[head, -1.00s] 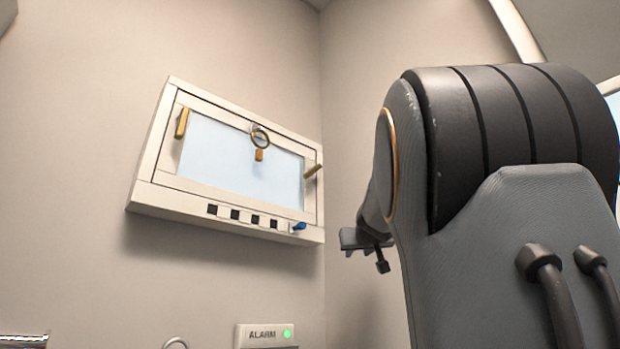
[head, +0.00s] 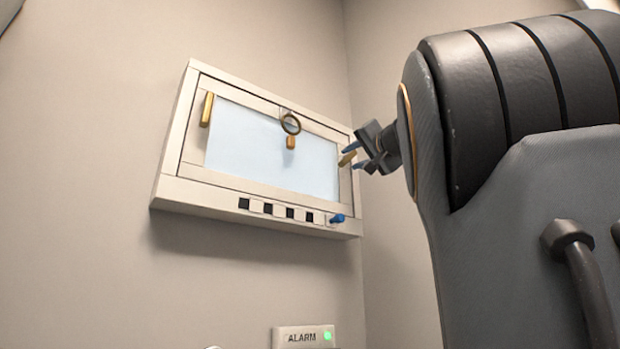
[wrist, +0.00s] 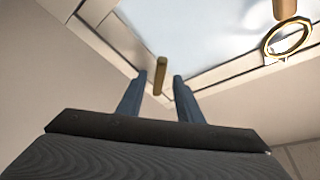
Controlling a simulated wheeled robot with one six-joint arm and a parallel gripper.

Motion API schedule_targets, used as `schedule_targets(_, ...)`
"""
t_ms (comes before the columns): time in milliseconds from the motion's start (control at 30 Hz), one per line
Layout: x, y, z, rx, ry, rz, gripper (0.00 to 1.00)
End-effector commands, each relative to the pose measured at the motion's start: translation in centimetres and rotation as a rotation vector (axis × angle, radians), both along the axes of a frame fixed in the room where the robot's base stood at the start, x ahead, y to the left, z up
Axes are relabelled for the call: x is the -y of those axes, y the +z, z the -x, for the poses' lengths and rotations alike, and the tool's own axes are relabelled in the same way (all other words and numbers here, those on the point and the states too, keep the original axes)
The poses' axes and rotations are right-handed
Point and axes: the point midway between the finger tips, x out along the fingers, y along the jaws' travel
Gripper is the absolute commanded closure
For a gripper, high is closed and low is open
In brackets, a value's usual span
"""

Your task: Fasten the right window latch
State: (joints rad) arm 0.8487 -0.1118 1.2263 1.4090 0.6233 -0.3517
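The window (head: 270,150) is a pale framed pane on the wall. The right window latch (head: 347,158), a short brass bar, sits on the right side of its frame and looks tilted in the head view. My gripper (head: 355,158) is at this latch, its fingers open. In the wrist view the right latch (wrist: 160,75) shows between the two open fingertips of my gripper (wrist: 160,78), with gaps on both sides. I cannot see contact. The left latch (head: 207,109) stands nearly upright on the left side.
A brass ring (head: 291,123) with a brass tab (head: 291,142) is at the window's top middle. A blue knob (head: 338,218) and several dark squares line the bottom ledge. The wall corner is close on the right.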

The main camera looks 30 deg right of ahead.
Motion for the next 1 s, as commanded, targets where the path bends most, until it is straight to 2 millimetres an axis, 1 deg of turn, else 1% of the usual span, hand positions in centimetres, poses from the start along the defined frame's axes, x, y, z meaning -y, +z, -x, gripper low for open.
schedule_targets(33, 0.0, 0.4, -0.7, -0.002, 0.004, -0.001, 0.67)
schedule_targets(100, 0.2, 0.6, -1.5, -0.002, 0.003, -0.002, 0.67)
schedule_targets(300, 0.5, 0.9, -3.0, -0.001, 0.003, 0.000, 0.67)
schedule_targets(633, 0.4, 0.8, -3.3, -0.001, 0.003, 0.000, 0.67)
schedule_targets(667, 0.4, 0.8, -3.3, -0.001, 0.003, 0.000, 0.69)
schedule_targets(700, 0.4, 0.8, -3.3, -0.001, 0.003, 0.000, 0.76)
schedule_targets(833, 0.4, 0.8, -3.3, -0.001, 0.003, 0.000, 0.98)
schedule_targets(867, 0.4, 0.8, -3.3, -0.001, 0.003, 0.000, 1.00)
schedule_targets(1000, 0.4, 0.8, -3.3, -0.001, 0.003, 0.000, 1.00)
